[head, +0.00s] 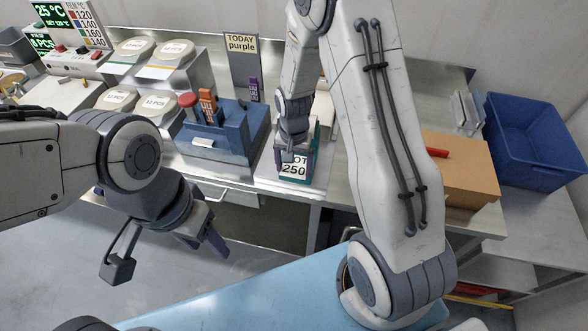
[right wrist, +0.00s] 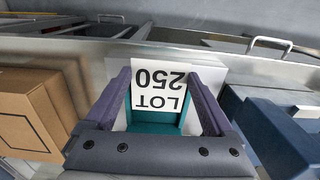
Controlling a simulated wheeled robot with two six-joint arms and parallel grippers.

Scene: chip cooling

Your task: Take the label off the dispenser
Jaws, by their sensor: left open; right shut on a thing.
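The label (head: 293,169) is a white sheet reading "LOT 250" on the front of the teal dispenser (head: 305,150) on the bench. The label also shows upside down in the right wrist view (right wrist: 160,88), with the teal dispenser (right wrist: 150,126) behind and below it. My right gripper (head: 291,155) is at the dispenser's front, its fingers on either side of the label in the right wrist view (right wrist: 165,95). It is shut on the label; the exact contact is hard to see. My left gripper (head: 217,243) is open and empty, over the floor in front of the bench.
A blue tool holder (head: 222,135) with red and orange handles stands left of the dispenser. A sign reading "TODAY purple" (head: 241,44) stands behind it. A cardboard box (head: 460,170) and a blue bin (head: 535,140) are at the right. Several white-lidded containers (head: 172,52) sit at the left.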

